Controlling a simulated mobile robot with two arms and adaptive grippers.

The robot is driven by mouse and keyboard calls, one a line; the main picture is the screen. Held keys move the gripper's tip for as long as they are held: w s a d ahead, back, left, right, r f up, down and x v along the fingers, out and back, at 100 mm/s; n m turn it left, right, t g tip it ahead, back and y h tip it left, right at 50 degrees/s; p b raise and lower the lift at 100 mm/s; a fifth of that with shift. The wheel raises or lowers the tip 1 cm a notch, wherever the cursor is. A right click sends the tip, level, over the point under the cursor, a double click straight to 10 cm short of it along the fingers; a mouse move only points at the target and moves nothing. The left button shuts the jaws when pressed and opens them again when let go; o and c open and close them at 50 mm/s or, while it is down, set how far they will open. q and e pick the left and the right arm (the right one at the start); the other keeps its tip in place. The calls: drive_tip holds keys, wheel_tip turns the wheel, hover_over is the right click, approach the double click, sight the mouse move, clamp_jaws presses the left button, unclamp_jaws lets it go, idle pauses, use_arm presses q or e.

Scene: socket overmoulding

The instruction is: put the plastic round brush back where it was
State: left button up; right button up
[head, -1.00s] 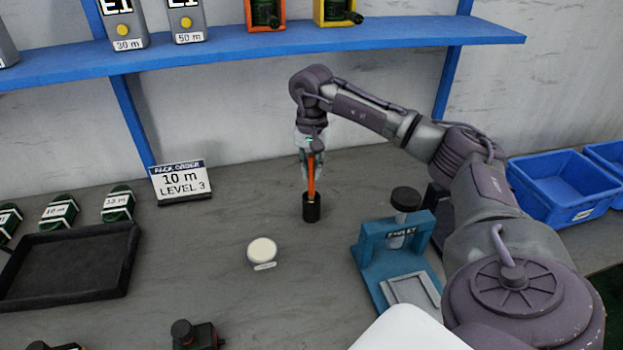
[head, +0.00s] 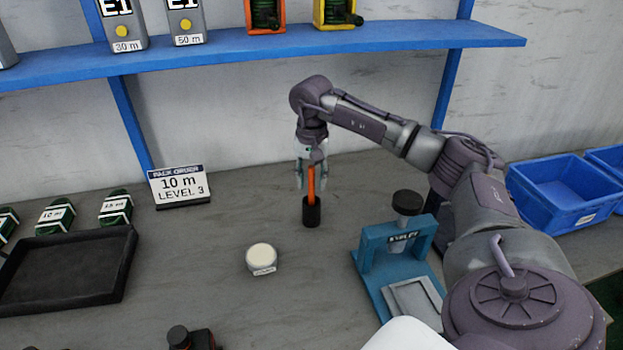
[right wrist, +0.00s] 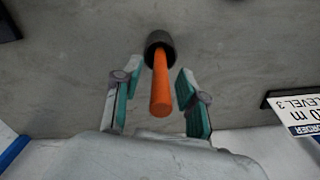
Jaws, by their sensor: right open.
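The round brush shows as an orange handle (head: 311,183) standing upright in a small black cylindrical holder (head: 311,212) on the grey bench. The handle also shows in the right wrist view (right wrist: 160,85), with its lower end inside the black holder (right wrist: 160,45). The brush head is hidden in the holder. My right gripper (head: 312,187) is above the holder, its fingers on either side of the handle. In the right wrist view the right gripper (right wrist: 158,95) is open, with gaps between both fingers and the handle. My left gripper is not in view.
A white-topped round tin (head: 261,257) lies in front of the holder, and a blue press (head: 375,262) stands to its right. A pack order sign (head: 180,185) and a black tray (head: 70,265) are to the left. Blue bins (head: 560,190) stand far right. A blue shelf (head: 270,53) runs above.

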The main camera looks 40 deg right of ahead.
wheel_tip(320, 180, up, 12)
drive_tip(key=shift+r, duration=0.1)
